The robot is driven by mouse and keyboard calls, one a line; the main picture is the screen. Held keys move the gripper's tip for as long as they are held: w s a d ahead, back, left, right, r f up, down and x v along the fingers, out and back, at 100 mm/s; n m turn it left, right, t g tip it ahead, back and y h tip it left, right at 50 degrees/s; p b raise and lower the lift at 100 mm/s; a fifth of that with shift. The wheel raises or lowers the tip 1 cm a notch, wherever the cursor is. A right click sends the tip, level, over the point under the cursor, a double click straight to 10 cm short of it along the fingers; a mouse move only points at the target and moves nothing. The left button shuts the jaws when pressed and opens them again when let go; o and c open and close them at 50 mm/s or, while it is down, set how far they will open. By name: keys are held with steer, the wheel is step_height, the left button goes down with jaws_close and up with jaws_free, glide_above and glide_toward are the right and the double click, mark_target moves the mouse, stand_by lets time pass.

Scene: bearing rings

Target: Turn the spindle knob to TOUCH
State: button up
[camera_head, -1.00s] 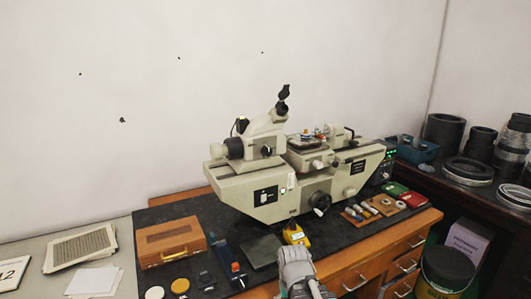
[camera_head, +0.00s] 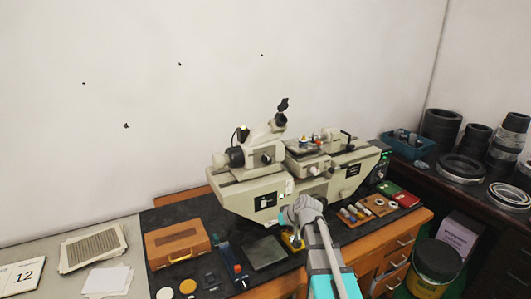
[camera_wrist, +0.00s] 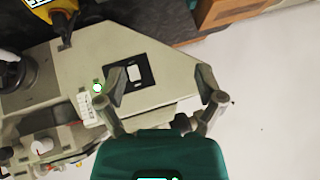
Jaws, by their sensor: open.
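The cream measuring machine (camera_head: 240,195) stands on a black mat on the bench. It also fills the left of the wrist view (camera_wrist: 60,75). My gripper (camera_head: 296,212) is in front of its lower body in the head view. In the wrist view my gripper (camera_wrist: 161,84) has its two fingers spread with nothing between them, over the side bearing a black panel with a white switch (camera_wrist: 135,73). A small white-and-green round part (camera_wrist: 97,88) is beside the left finger. A pale knob (camera_wrist: 41,146) and a dark handwheel (camera_wrist: 14,72) are farther left. No TOUCH marking is readable, and I cannot tell which part is the spindle knob.
A yellow device (camera_head: 292,240) is just under my gripper, partly hidden. A wooden case (camera_head: 177,243) and a dark plate (camera_head: 265,253) lie left of it. A tray of small parts (camera_head: 355,213) lies right. Black rings (camera_head: 441,128) stand on the dark shelf.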

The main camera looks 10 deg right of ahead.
mark_target(269, 161)
steer(key=w+d+r+t+p, duration=0.3)
steer(key=w+r, duration=0.3)
steer(key=r, duration=0.2)
steer(key=w+d+r+t+p, duration=0.3)
steer(key=w+r+p, duration=0.3)
steer(key=r, duration=0.3)
steer(key=shift+w+d+y, duration=0.3)
steer(key=shift+w+d, duration=0.05)
steer(key=shift+w, duration=0.3)
steer(key=shift+w, duration=0.1)
steer(key=b+x, duration=0.5)
steer(key=x, duration=0.8)
steer(key=shift+w+a+f, duration=0.1)
steer(key=shift+w+a, duration=0.05)
steer(key=shift+w, duration=0.05)
